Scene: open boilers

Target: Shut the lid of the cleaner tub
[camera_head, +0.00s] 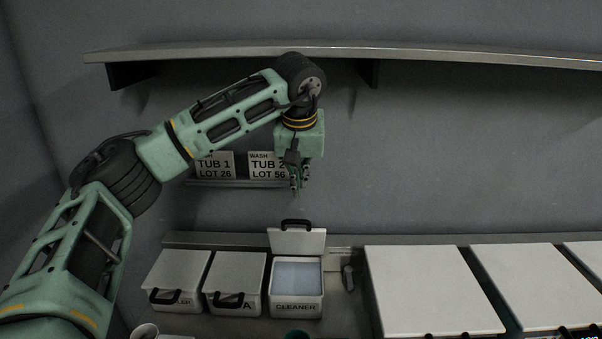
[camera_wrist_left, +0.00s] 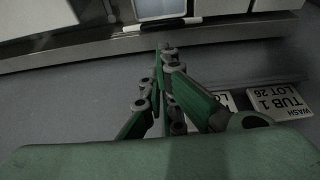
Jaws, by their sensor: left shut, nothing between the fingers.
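The cleaner tub (camera_head: 297,300) is a white box labelled CLEANER on the counter, open, with pale blue contents showing. Its lid (camera_head: 297,242) stands raised at the back edge, with a dark handle (camera_head: 297,224) on top. In the left wrist view the open tub (camera_wrist_left: 160,8) shows at the top, with the lid edge-on below it. My left gripper (camera_head: 299,190) hangs pointing down above and behind the lid, apart from it. Its fingers (camera_wrist_left: 166,48) are shut and empty. My right gripper is not in view.
Two closed white tubs with dark handles (camera_head: 165,297) (camera_head: 234,302) stand left of the cleaner tub. Large white lidded boilers (camera_head: 430,285) fill the right. Wall signs (camera_head: 215,166) hang behind my left gripper, and a shelf (camera_head: 440,54) runs above my arm.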

